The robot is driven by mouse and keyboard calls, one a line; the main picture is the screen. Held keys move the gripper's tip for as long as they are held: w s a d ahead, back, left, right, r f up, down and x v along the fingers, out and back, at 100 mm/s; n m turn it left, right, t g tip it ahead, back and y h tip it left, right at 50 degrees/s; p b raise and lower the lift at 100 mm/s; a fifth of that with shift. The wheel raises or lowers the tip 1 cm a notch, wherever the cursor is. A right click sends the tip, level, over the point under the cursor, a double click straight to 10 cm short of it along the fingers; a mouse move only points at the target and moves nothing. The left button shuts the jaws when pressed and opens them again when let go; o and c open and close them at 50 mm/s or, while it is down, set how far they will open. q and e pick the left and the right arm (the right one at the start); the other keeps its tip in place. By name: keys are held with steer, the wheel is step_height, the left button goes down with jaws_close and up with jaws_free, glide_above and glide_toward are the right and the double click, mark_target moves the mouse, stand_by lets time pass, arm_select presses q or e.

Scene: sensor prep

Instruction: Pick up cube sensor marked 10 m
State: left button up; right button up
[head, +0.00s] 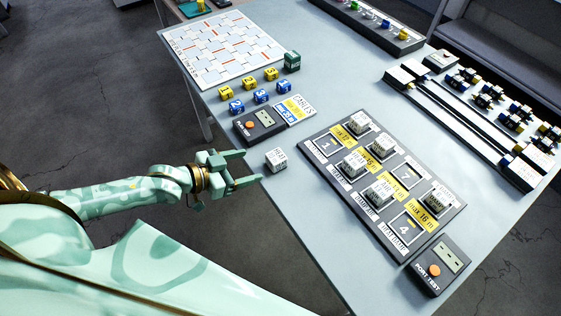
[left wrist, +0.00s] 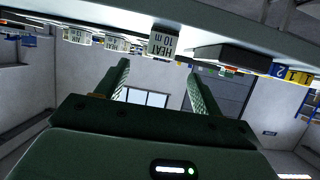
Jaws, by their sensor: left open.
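A white cube sensor (head: 277,159) stands alone near the table's left edge. In the left wrist view the cube (left wrist: 162,42) reads "HEAT 10 m". My left gripper (head: 252,167) is open and empty just left of the cube, its fingers pointing at it. In the left wrist view the two fingertips (left wrist: 158,68) are apart, with the cube ahead of the gap and not between them. My right gripper is not in view.
A dark board (head: 448,222) right of the cube holds several white cubes. A port-test box (head: 436,268) is at its near end. Behind the cube are a meter with an orange button (head: 260,125) and several numbered yellow and blue cubes (head: 261,96). The table around the cube is clear.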

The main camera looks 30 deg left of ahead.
mark_target(275, 156)
arm_select(q)
steer(key=b+x, duration=0.1)
steer(key=x, duration=0.5)
steer(key=shift+f+b, duration=0.15)
steer(key=shift+b, duration=0.2)
steer(key=x, duration=0.2)
steer(key=b+x, duration=0.1)
steer(key=x, duration=0.1)
steer(key=r+b+x, duration=0.1)
steer(key=x, duration=0.1)
steer(key=shift+w, duration=0.15)
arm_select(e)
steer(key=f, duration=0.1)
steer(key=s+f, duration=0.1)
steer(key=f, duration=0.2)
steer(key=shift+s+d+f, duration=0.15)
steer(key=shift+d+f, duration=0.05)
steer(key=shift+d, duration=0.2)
arm_select(q)
steer(key=c, duration=1.1)
